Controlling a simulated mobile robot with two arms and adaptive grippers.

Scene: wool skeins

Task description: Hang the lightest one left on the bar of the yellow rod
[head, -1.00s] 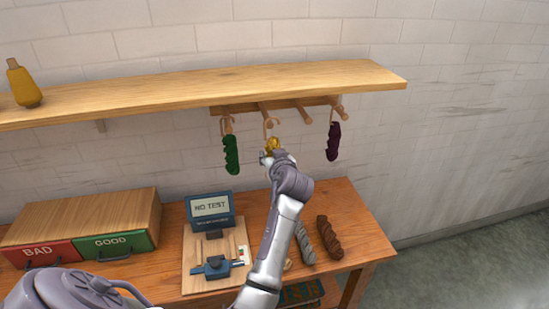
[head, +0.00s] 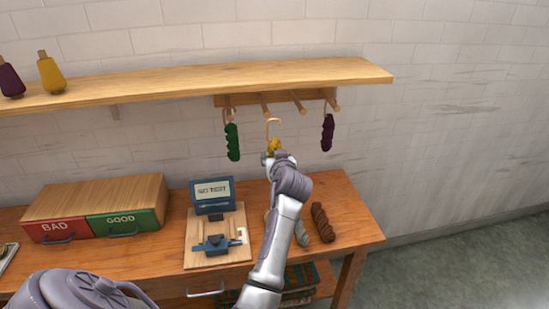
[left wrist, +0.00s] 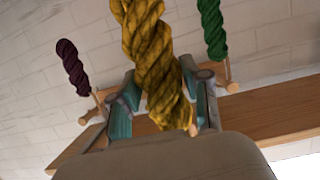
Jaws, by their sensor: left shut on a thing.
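My left gripper (head: 270,158) is shut on a yellow skein (head: 275,146), which also fills the middle of the left wrist view (left wrist: 150,60). A pale hook (head: 272,123) rises from the skein, close to the tip of the second peg (head: 265,103) from the left. I cannot tell whether it touches that peg. A green skein (head: 233,142) hangs from the leftmost peg, and a purple skein (head: 327,133) from the rightmost. The third peg (head: 298,101) is bare. A grey skein (head: 301,233) and a brown skein (head: 323,223) lie on the table. My right gripper is not in view.
The table (head: 350,205) holds a box with BAD (head: 55,229) and GOOD (head: 122,222) drawers and a scale-like device (head: 216,243) with a screen.

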